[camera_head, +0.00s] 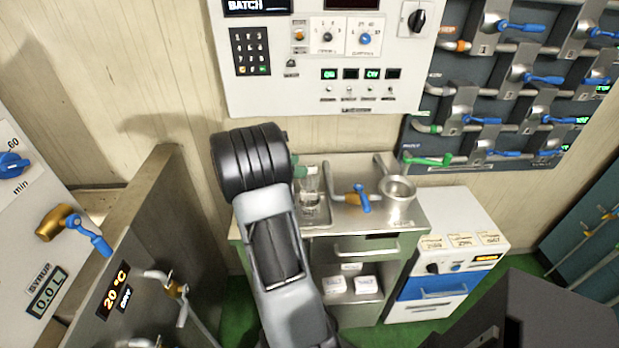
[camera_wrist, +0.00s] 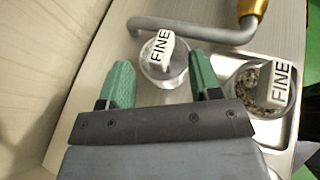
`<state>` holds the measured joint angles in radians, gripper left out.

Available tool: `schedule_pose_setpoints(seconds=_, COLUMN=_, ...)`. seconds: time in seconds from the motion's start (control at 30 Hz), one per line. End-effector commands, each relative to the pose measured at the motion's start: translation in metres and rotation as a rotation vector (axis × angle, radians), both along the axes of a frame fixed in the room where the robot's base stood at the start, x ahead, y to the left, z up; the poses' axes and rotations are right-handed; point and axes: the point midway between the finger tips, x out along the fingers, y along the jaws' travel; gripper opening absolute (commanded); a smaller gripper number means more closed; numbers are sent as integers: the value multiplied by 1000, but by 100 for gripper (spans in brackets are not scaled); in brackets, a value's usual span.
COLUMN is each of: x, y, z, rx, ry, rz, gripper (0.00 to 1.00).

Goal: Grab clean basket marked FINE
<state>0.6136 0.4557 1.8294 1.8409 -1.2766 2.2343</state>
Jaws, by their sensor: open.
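In the wrist view, a round clear-walled basket (camera_wrist: 168,70) with a white tag reading FINE looks clean and empty. A second basket (camera_wrist: 246,98), also tagged FINE, is to its right in a shallow metal tray and holds dark speckled residue. My gripper (camera_wrist: 161,68) is open, its green fingers apart on the left and right of the clean basket's near part; I see no clear contact. In the head view, my arm hides most of the gripper, and a clear basket (camera_head: 311,185) shows beside its green fingertip.
A bent grey pipe (camera_wrist: 190,28) with a gold sleeve lies just beyond the baskets. The metal counter (camera_head: 345,218) also bears a blue-handled tap (camera_head: 360,200) and a round metal pan (camera_head: 397,194). A control panel (camera_head: 320,85) is on the wall above.

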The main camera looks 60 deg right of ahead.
Motion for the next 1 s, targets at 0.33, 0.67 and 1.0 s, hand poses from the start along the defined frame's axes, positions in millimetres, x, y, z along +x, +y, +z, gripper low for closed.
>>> schedule_pose_setpoints(seconds=0.33, x=-16, y=-25, z=-14, rx=0, ry=1, rz=0, gripper=58)
schedule_pose_setpoints(seconds=0.67, x=-16, y=-26, z=-14, rx=0, ry=0, rz=0, gripper=48)
schedule_pose_setpoints(seconds=1.0, x=-16, y=-26, z=-14, rx=0, ry=1, rz=0, gripper=16)
